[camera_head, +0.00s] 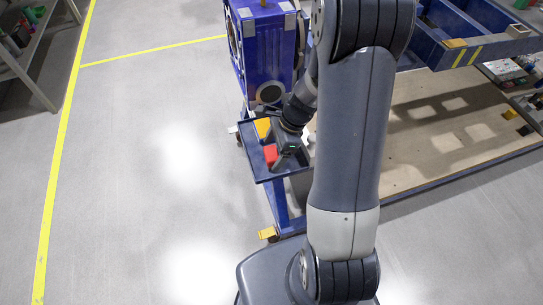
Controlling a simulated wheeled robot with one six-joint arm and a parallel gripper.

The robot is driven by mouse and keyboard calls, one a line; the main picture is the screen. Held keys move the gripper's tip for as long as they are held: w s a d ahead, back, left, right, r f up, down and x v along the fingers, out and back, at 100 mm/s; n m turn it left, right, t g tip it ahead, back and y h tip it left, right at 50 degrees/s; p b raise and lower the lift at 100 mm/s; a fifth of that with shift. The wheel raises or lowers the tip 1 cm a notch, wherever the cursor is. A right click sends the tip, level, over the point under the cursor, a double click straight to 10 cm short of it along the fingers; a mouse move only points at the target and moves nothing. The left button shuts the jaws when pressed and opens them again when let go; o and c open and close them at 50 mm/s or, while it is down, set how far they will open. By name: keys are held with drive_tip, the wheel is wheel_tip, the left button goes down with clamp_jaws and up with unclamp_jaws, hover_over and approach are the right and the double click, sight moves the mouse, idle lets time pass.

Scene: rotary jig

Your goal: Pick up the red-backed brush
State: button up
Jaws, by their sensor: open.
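A small red block-like thing (270,154), which looks like the red-backed brush, lies on a blue tray shelf (256,166) left of my arm. Its bristles cannot be made out. My gripper (281,165) is over the shelf, right beside the red thing and partly in front of it. The jaws are open, and nothing shows held in them. I cannot tell whether a finger touches the red thing. My arm hides the right part of the shelf.
A yellow block (262,127) lies on the shelf behind the red thing. A blue jig box (262,50) stands just beyond. A blue frame (470,35) and a wooden board (420,150) are to the right. The floor at left is clear.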

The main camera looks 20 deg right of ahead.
drive_tip(key=shift+x, duration=0.95)
drive_tip(key=c, duration=1.1)
